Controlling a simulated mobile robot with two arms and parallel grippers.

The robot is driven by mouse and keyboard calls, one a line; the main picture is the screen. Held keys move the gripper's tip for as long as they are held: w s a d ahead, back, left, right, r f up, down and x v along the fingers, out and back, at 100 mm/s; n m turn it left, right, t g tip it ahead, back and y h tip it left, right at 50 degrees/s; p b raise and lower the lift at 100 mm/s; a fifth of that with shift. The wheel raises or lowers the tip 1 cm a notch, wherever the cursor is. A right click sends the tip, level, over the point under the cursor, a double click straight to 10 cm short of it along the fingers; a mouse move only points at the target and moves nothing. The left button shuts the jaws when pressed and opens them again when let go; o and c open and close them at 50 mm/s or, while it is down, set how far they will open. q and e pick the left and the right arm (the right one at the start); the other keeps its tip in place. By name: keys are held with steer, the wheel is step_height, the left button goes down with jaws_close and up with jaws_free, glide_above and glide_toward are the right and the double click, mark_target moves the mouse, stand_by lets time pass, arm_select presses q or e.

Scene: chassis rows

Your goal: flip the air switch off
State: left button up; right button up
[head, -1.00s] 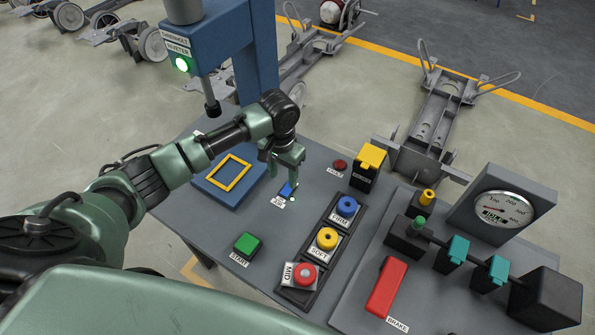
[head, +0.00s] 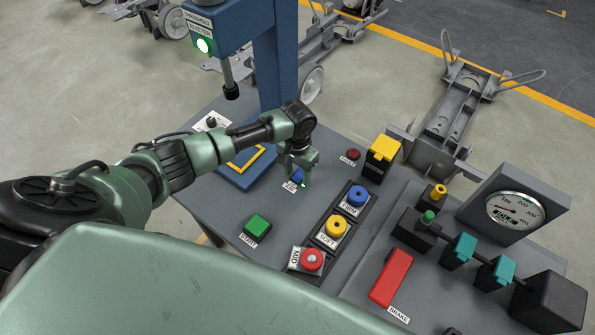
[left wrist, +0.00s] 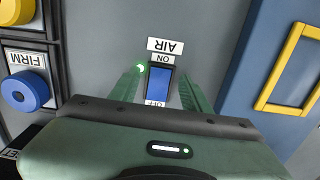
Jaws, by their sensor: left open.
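The air switch is a small blue rocker (left wrist: 158,84) in a dark frame, with ON and OFF labels and an AIR plate (left wrist: 166,47) in the left wrist view. A small green light glows beside its ON end. My left gripper (left wrist: 160,80) is open, with one green finger on each side of the switch. In the head view my left gripper (head: 301,180) points down over the switch (head: 296,176) and hides part of it. I cannot tell whether the fingers touch it. My right gripper is not in view.
The green START button (head: 257,227), blue FIRM button (head: 357,195), yellow SOFT button (head: 335,227) and red MID button (head: 311,260) stand nearby on the grey table. A blue plate with a yellow frame (head: 249,157) lies left of the gripper. The riveter (head: 231,90) hangs behind.

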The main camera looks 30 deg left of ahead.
arm_select(q)
steer(key=c, duration=0.8)
jaws_close()
steer(key=shift+w+g, duration=0.2)
steer(key=shift+g, duration=0.2)
steer(key=shift+w+d+f+g+b, duration=0.1)
steer(key=shift+w+g+b, duration=0.1)
steer(key=shift+g+b, duration=0.8)
steer(key=shift+b, duration=0.15)
steer(key=shift+r, duration=0.25)
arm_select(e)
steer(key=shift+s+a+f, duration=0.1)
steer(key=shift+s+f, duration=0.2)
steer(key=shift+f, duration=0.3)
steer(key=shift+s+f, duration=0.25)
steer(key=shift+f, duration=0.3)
arm_select(q)
steer(key=o, duration=0.8)
jaws_free()
